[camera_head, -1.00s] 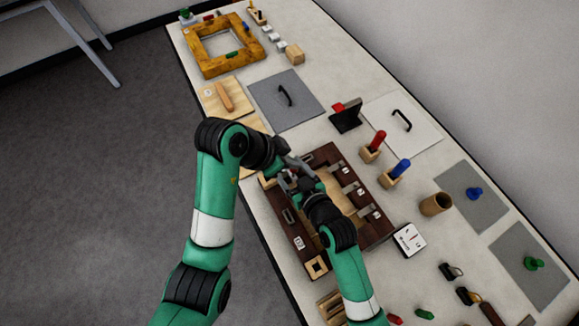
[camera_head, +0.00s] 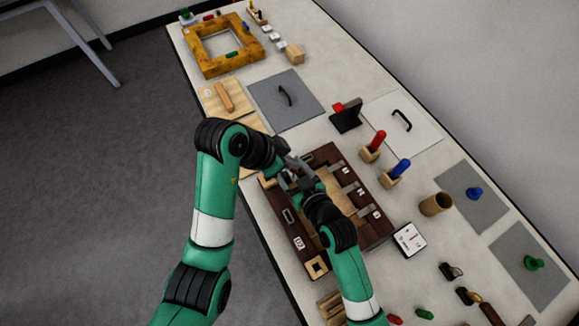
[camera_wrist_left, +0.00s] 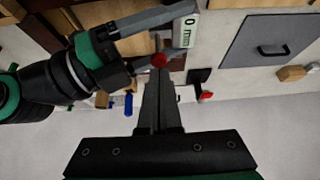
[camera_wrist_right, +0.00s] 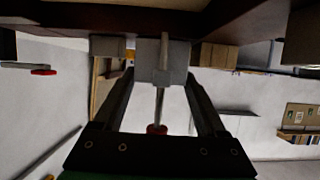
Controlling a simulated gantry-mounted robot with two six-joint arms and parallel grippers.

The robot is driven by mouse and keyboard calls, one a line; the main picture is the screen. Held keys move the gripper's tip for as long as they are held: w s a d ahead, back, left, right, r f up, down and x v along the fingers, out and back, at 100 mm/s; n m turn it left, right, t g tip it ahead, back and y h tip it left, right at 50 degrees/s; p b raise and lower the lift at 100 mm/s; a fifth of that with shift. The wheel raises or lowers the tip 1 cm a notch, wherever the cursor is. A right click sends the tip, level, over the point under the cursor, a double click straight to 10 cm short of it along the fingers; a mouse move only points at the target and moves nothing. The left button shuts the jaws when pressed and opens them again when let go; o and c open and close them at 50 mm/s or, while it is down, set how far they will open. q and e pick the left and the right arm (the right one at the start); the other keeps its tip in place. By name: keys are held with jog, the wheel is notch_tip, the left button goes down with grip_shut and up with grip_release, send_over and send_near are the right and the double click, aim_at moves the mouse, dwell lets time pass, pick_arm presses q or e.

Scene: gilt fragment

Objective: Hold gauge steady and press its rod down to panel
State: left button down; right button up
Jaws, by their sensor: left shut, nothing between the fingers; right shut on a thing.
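The dark wooden panel box (camera_head: 325,155) lies under both arms in the head view. The gauge shows in the left wrist view with a white "0 mm" label (camera_wrist_left: 187,31) and a red knob (camera_wrist_left: 159,60) on its rod. In the right wrist view, my right gripper (camera_wrist_right: 162,75) is shut on the gauge's grey body (camera_wrist_right: 150,57); its thin rod (camera_wrist_right: 160,105) ends in the red knob. My left gripper (camera_wrist_left: 159,85) is shut and empty, its fingertips right at the red knob; I cannot tell if they touch. In the head view, the grippers hide the gauge.
A square dial (camera_head: 409,239) lies right of the box. Blocks with a red handle (camera_head: 377,142) and a blue handle (camera_head: 400,168) stand behind it. A brown cup (camera_head: 436,204) stands farther right. A grey panel with a handle (camera_head: 270,110) lies beyond the box.

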pick_arm(q)
jog(key=shift+f, duration=1.5)
jog(key=shift+r, duration=0.1)
dwell(0.5)
jog(key=shift+r, duration=3.45)
pick_arm(e)
jog(key=o, duration=1.4)
